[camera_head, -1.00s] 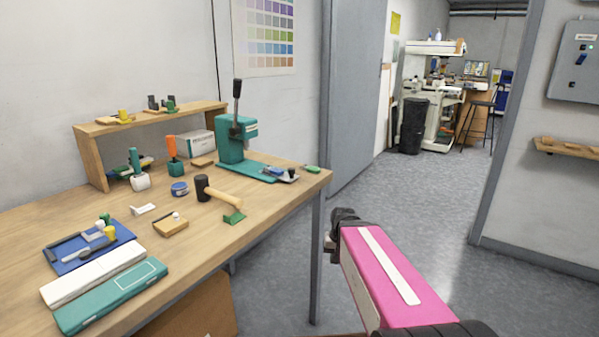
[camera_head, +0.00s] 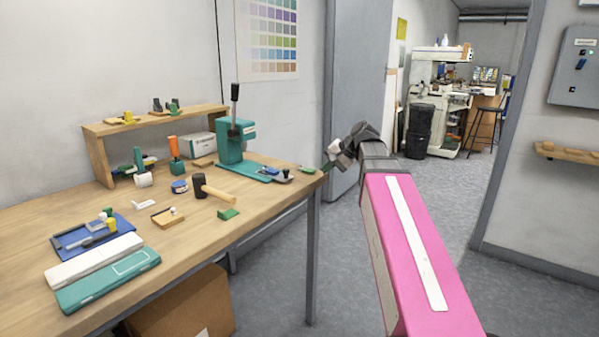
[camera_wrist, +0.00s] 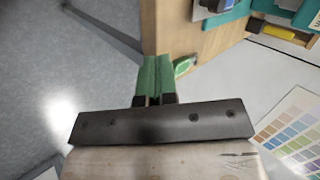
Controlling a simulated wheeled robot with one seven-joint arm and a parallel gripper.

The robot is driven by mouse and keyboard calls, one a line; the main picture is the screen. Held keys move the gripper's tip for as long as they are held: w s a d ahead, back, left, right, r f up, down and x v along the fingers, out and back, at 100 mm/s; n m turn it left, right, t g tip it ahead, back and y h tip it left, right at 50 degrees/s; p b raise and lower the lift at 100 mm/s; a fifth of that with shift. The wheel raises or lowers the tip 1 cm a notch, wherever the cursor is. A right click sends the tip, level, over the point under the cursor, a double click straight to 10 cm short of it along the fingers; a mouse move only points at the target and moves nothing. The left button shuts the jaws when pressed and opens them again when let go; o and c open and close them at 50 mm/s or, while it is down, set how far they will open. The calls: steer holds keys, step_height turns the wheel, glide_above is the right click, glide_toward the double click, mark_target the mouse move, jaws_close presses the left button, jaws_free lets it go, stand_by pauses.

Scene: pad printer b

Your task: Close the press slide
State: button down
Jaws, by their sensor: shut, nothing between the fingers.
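The teal press (camera_head: 231,145) stands at the far right part of the workbench, with its black lever upright. Its base plate reaches toward the bench's right end. A small slide part with a blue block and a dark grey piece (camera_head: 282,176) sits at the plate's right end. My gripper (camera_head: 328,165) is just beyond the bench's right corner, apart from the press. In the wrist view its green fingers (camera_wrist: 154,78) are together and empty, close to the bench edge. Part of the teal base (camera_wrist: 236,14) shows at the top right there.
The wooden workbench (camera_head: 120,202) holds a mallet (camera_head: 214,188), stamps and teal and white cases. A small green-handled tool (camera_head: 307,170) lies near the bench's right corner; it also shows beside my fingers in the wrist view (camera_wrist: 184,66).

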mark_target(267, 168)
step_height(267, 168, up, 4)
steer(key=shift+y, duration=0.4)
steer(key=x, duration=1)
steer(key=shift+a+r, duration=0.15)
steer(key=shift+w+a+r, duration=0.1)
steer(key=shift+w+a, duration=0.15)
steer(key=shift+a, duration=0.3)
steer(key=shift+w+a, duration=0.25)
steer(key=shift+a, duration=0.3)
steer(key=shift+w+a, duration=0.25)
steer(key=shift+a, duration=0.4)
steer(key=w+a, duration=0.2)
steer(key=a, duration=0.1)
steer(key=w+a, duration=0.4)
steer(key=a, duration=0.1)
steer(key=shift+w+a, duration=0.35)
steer(key=shift+w, duration=0.05)
steer(key=shift+s+d, duration=0.1)
